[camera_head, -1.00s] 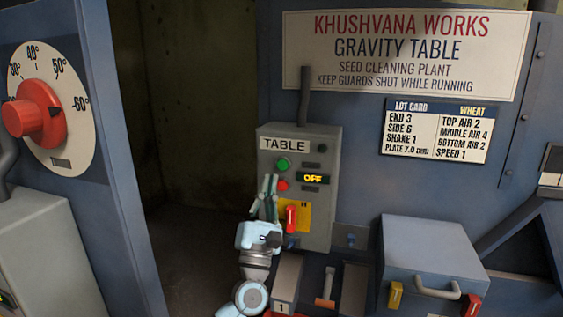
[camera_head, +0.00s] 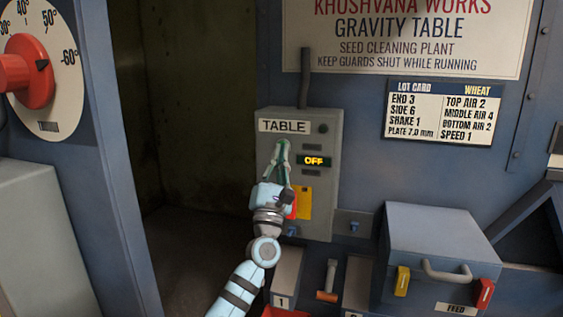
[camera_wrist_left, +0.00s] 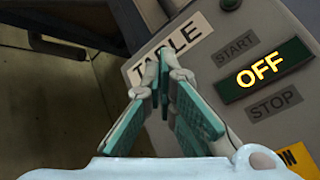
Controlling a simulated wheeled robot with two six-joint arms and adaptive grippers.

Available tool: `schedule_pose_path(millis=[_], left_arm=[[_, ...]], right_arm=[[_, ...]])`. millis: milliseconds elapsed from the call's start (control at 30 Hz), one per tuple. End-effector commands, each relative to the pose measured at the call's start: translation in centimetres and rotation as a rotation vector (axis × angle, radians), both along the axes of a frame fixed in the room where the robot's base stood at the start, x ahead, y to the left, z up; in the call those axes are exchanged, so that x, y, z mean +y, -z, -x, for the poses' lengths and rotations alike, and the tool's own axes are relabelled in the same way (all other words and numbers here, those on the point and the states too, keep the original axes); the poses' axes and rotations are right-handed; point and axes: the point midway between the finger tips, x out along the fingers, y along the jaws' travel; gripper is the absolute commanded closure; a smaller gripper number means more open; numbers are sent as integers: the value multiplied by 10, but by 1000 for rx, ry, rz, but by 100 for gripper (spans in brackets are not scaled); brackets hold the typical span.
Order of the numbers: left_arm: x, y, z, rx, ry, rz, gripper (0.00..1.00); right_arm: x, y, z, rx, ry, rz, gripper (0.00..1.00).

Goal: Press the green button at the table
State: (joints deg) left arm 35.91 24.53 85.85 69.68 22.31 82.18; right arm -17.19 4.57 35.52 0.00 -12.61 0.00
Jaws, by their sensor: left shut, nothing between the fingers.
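The grey control box (camera_head: 328,205) labelled TABLE stands on the blue panel and also fills the right of the left wrist view (camera_wrist_left: 212,52). Its display (camera_head: 314,161) reads OFF, as does the display in the wrist view (camera_wrist_left: 265,68). My left gripper (camera_head: 282,146) is shut and empty, its fingertips just below the TABLE label, over the button column. In the wrist view the closed fingertips (camera_wrist_left: 160,80) are left of the START label (camera_wrist_left: 235,48). The green button and the red button are hidden behind the fingers. I cannot tell whether the fingertips touch the green button. My right gripper is not in view.
A yellow plate (camera_head: 304,203) with a red switch sits low on the box, partly behind my gripper. A grey feed box (camera_head: 435,245) with a handle is at right. A dial (camera_head: 55,90) is at far left. A dark open recess lies left of the control box.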

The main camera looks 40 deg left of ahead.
Motion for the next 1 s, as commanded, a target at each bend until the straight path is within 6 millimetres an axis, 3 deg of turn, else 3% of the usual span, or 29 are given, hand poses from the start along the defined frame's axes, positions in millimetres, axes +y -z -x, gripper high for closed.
schedule_pose_path(millis=[133,1000], left_arm=[[2,1,-7,-1,1,0,100],[3,-2,-8,1,1,0,100]], right_arm=[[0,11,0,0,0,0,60],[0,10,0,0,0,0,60]])
